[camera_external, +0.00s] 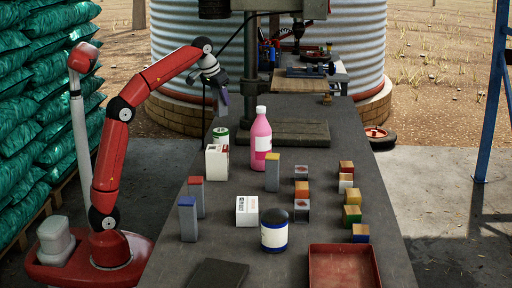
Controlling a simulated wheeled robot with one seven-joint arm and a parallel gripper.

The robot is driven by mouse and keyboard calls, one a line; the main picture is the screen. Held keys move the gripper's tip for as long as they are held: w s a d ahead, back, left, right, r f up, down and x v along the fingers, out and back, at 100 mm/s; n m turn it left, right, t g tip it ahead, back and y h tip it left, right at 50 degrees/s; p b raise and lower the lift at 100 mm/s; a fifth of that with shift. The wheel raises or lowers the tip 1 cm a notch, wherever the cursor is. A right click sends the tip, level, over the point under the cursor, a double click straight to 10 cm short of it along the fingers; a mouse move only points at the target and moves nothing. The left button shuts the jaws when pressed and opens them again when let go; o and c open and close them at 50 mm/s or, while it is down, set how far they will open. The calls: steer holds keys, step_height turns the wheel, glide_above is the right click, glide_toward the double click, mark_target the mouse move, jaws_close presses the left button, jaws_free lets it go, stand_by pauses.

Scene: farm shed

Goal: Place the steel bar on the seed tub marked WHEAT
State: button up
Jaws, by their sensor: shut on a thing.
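My gripper (217,84) is high over the far left part of the dark bench, shut on a small grey-purple bar (223,104) that hangs below it, clear of the bench. Most of its upper end is hidden by the fingers. A white tub with a dark lid and blue bands (274,233) stands upright at the near middle. A green and white tub (220,136) stands farther back, below the held bar and partly behind a white carton. I cannot read WHEAT on either tub.
Grey upright blocks with blue (188,222), red (196,200) and yellow (272,174) tops stand on the bench (330,130). A pink bottle (261,140), white cartons (217,163) (247,212), several small cubes (352,215) and a red tray (343,268) also stand there.

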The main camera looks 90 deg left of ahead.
mark_target(220, 109)
steer(key=shift+f+b, duration=0.85)
steer(key=shift+f, duration=1.8)
steer(key=shift+f, duration=0.1)
steer(key=o, duration=1.2)
steer(key=shift+c, duration=0.2)
steer(key=shift+r, duration=0.2)
steer(key=p+v, duration=0.4)
steer(key=v, duration=0.7)
steer(key=shift+s+d+r, duration=0.1)
steer(key=shift+d+r, duration=0.05)
steer(key=shift+r, duration=0.2)
steer(key=shift+d, duration=0.1)
